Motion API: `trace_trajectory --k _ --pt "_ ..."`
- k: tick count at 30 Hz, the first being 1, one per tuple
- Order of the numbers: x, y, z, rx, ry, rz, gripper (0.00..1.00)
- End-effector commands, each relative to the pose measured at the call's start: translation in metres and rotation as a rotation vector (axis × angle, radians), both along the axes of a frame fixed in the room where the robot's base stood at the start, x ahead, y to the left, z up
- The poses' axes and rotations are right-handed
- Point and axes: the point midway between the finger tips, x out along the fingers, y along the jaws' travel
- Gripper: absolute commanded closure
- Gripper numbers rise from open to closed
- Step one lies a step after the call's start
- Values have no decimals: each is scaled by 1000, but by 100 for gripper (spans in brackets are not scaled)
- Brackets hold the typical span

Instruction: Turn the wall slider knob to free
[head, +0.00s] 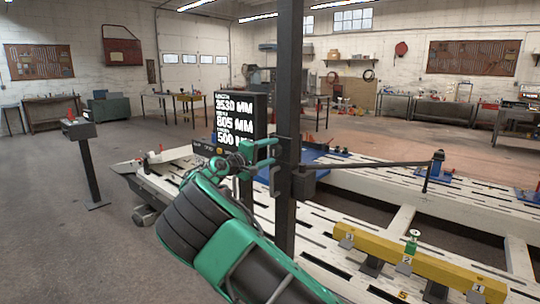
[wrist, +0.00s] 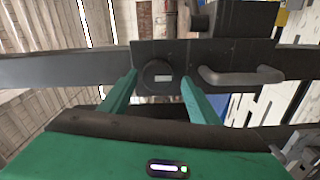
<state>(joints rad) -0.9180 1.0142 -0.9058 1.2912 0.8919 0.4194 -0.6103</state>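The slider (head: 303,182) is a dark block on the upright dark post (head: 289,90) in the head view. In the wrist view its dark plate (wrist: 215,55) carries a round black knob (wrist: 157,75) with a short pale mark lying horizontal. A curved handle (wrist: 240,76) is right of the knob. My green gripper (wrist: 160,80) is open, with one finger on each side of the knob and visible gaps between. My gripper (head: 272,152) is close to the post in the head view, where I cannot make out the knob.
A thin arm (head: 375,164) reaches right from the slider over the white frame bench (head: 340,185). A measurement display (head: 240,115) stands behind my gripper. A yellow beam (head: 420,262) lies on the bench at the lower right. Open floor (head: 60,240) is at the left.

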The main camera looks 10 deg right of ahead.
Motion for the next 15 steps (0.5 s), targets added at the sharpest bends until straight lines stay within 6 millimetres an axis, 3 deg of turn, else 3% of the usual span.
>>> trace_trajectory --k 8,15 --pt "-2 -2 2 0 -4 -6 45" --pt "-17 21 1 -1 -3 -3 45"
